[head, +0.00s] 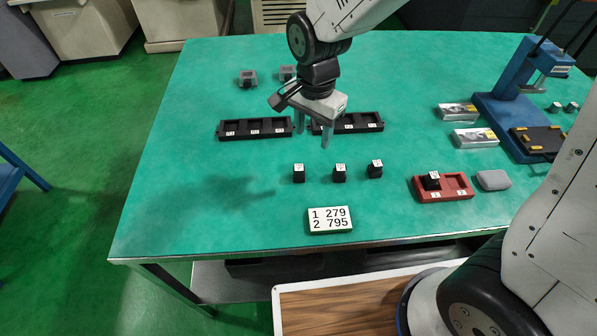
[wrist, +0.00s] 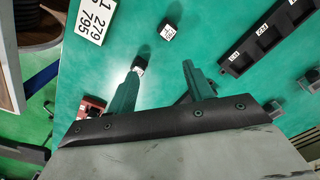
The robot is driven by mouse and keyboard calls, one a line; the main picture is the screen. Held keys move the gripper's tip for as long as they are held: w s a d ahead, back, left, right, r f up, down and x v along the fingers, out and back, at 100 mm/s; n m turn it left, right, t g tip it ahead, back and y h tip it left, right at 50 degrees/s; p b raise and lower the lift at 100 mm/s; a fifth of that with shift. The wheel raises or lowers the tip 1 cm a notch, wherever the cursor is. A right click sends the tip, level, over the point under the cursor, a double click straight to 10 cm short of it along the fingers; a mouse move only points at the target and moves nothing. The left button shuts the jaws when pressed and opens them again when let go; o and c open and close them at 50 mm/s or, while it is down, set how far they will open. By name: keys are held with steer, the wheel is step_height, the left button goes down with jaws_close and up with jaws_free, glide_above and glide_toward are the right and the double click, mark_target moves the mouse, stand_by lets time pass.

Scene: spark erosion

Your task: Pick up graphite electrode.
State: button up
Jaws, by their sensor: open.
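Three small black graphite electrodes with white labelled tops stand in a row on the green table: left (head: 299,174), middle (head: 339,174) and right (head: 375,170). Another black block (head: 432,181) sits in the left pocket of the red tray (head: 458,193). My gripper (head: 313,138) is open and empty, above the table and behind the row in the head view. In the wrist view my gripper (wrist: 160,70) has one electrode (wrist: 168,32) beyond its fingertips, and another (wrist: 140,62) partly hidden by the left finger. The tops' numbers are too small to read.
A white card (head: 330,219) shows "1 279" and "2 795". Two black racks, left (head: 255,135) and right (head: 358,128), lie behind the electrodes. A grey rounded block (head: 493,180), clear boxes (head: 474,138) and a blue press (head: 500,110) stand right.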

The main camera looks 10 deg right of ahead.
mark_target(299, 167)
steer(key=shift+m, duration=0.5)
steer(key=a+f, duration=0.2)
steer(key=f, duration=0.2)
steer(key=shift+w+a, duration=0.35)
steer(key=shift+a, duration=0.05)
steer(key=f, duration=0.7)
steer(key=shift+s, duration=0.3)
steer(key=c, duration=1.1)
